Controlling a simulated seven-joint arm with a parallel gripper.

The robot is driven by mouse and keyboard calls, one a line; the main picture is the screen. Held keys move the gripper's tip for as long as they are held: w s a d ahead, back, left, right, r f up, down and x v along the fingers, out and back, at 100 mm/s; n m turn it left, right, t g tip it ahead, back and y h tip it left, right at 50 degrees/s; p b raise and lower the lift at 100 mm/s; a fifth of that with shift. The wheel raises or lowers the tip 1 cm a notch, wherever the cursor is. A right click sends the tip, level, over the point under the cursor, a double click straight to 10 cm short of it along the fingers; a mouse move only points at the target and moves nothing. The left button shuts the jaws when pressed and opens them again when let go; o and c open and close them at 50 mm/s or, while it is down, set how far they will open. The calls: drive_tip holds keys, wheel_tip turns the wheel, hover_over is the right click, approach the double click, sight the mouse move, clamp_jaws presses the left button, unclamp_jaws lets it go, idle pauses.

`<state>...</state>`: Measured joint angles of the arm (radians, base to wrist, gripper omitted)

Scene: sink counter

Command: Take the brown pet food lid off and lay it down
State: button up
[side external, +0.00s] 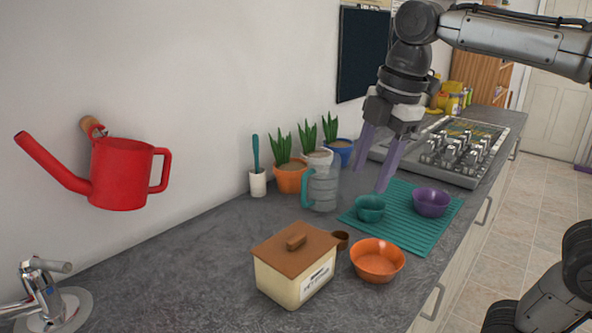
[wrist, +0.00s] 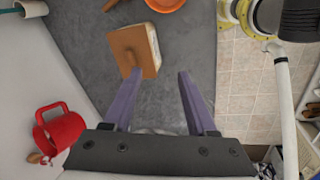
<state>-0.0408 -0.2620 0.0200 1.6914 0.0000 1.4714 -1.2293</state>
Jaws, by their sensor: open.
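My gripper (side external: 373,174) is above the counter, behind and to the right of the box in the side view. Its two purple fingers are spread, with nothing between them, and apart from the lid; the wrist view shows the open gripper (wrist: 159,73) too.
A teal mat (side external: 408,236) holds a teal bowl (side external: 370,208) and a purple bowl (side external: 431,202). A clear pitcher (side external: 322,190) stands behind. Counter left of the box is clear.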

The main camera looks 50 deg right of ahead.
drive_tip(key=w+a+n+g, duration=0.2)
drive_tip(key=w+n, duration=0.1)
drive_tip(key=w, duration=0.6)
approach(296, 237)
drive_tip(key=shift+g, duration=0.3)
drive_tip(key=f, duration=0.8)
drive_tip(key=shift+w+f, duration=0.2)
drive_tip(key=shift+f, duration=0.15)
clamp_jaws()
